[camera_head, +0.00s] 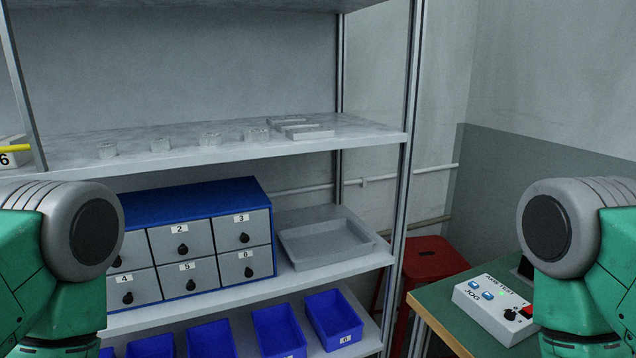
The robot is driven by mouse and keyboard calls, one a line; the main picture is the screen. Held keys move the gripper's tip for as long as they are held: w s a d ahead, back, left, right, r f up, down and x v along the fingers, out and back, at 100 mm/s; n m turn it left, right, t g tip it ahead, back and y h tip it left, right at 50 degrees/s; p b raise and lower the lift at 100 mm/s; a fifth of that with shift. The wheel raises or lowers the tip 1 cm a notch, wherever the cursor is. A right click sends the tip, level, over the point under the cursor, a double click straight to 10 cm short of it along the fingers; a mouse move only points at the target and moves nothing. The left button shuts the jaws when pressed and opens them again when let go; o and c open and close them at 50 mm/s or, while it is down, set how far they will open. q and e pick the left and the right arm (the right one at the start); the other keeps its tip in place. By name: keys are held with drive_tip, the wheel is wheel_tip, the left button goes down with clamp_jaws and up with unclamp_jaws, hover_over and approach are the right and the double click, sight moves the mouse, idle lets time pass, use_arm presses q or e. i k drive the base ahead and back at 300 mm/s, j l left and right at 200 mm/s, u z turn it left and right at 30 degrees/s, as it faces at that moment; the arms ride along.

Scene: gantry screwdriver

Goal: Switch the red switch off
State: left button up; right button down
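A white control box (494,311) sits on the green table at the lower right. It has two blue buttons, a small green light, a black knob and printed lettering. The red switch (527,312) is at the box's right end, partly hidden behind my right arm. Its on or off position cannot be told. Only green and grey links of my two arms show, at the left and right edges. Neither gripper is in view.
A metal shelf rack (240,152) fills the left and middle. It holds a blue drawer cabinet (190,203), a grey tray (330,243) and several blue bins (333,318). A red stool (436,257) stands behind the green table (437,297).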

sight(529, 309)
drive_tip(key=z, duration=1.3)
